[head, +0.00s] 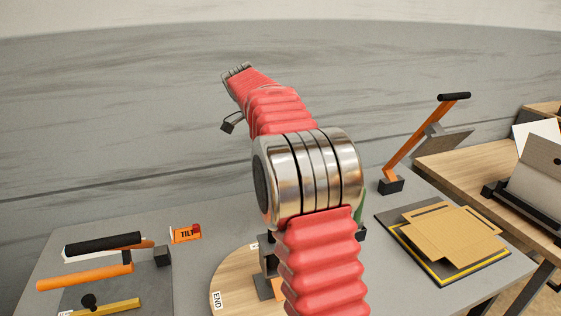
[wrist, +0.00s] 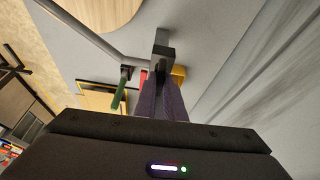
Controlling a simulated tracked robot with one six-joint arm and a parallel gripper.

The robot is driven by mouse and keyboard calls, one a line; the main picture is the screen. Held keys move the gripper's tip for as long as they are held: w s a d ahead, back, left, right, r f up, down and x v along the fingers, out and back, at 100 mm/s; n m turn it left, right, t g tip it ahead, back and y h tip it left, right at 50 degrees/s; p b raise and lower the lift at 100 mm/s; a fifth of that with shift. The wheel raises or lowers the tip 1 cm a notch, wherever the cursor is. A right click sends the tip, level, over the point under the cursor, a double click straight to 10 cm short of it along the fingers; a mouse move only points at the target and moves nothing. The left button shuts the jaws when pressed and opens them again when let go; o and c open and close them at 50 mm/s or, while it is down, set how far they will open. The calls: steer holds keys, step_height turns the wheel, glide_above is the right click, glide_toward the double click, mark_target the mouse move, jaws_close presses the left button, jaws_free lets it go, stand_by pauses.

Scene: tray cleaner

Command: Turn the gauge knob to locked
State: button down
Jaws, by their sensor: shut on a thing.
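My gripper (wrist: 163,82) shows in the wrist view with its two dark purple fingers close together. They are shut on a dark grey part (wrist: 166,52) at their tips. I cannot tell whether this part is the gauge knob, and no locked mark can be read. A yellow block (wrist: 179,74) lies just right of the fingertips, and a small red piece (wrist: 144,75) shows to their left.
A green handle (wrist: 118,96) stands left of my fingers. In the head view a wooden disc (head: 228,289) marked END is partly covered by my arm. An orange lever (head: 410,147), a cardboard sheet (head: 449,236), orange-handled levers (head: 84,277) and a TILT tag (head: 186,234) stand around.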

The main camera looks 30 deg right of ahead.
steer(key=shift+m, duration=0.4)
steer(key=c, duration=2.1)
jaws_free()
steer(key=shift+v, duration=6.85)
steer(key=shift+w, duration=0.15)
